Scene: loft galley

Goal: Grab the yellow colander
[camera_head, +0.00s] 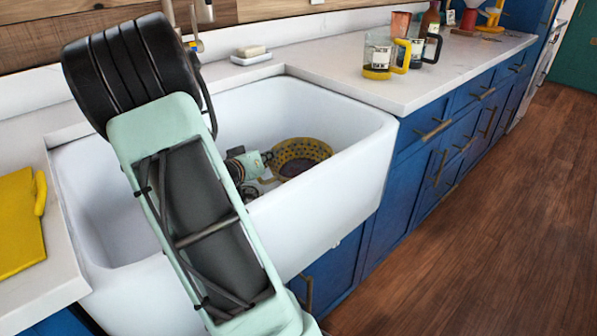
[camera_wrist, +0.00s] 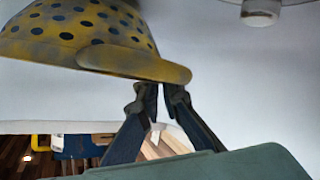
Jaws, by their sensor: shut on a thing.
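The yellow colander (camera_head: 304,149) with dark round holes is inside the white sink, toward its right end. In the wrist view the colander (camera_wrist: 85,32) fills the upper left, with its yellow rim or handle edge reaching over the fingertips. My gripper (camera_head: 264,172) is at the colander's left side in the head view. In the wrist view my gripper (camera_wrist: 164,92) is shut on the colander's edge; the exact contact is partly hidden. I cannot tell whether the colander rests on the sink floor.
The deep sink (camera_head: 345,115) has high walls around my gripper. A soap dish (camera_head: 251,57) sits behind it. Mugs (camera_head: 378,55) and a bottle (camera_head: 431,22) stand on the right counter. A yellow board (camera_head: 18,225) lies on the left counter. The wooden floor is clear.

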